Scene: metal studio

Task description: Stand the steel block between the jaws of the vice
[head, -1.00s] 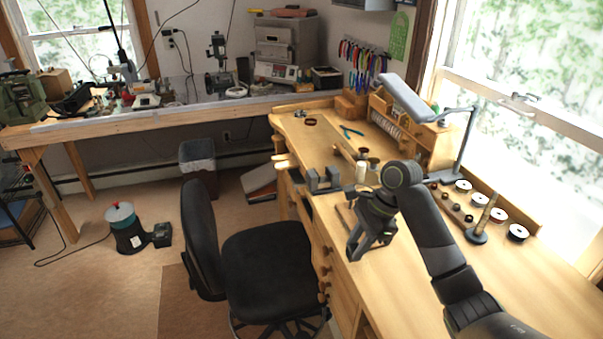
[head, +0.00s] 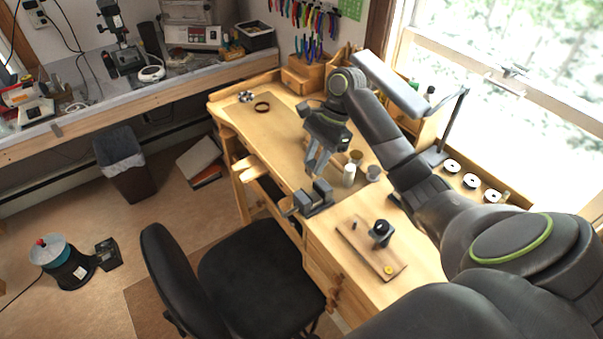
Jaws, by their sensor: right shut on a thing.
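The grey vice (head: 313,199) is mounted at the front edge of the wooden workbench, with a gap between its two upright jaws. My right gripper (head: 316,166) points down, just above and behind the vice in the head view. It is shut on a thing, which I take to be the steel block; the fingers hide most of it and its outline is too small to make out. It is above the jaws, not between them. My left gripper is not in view.
A wooden board (head: 352,236) with a dark stand (head: 381,233) lies right of the vice. A white cylinder (head: 349,174) and small cups (head: 372,173) stand close behind the gripper. A lamp (head: 392,84) rises at the back. A black chair (head: 252,270) stands in front.

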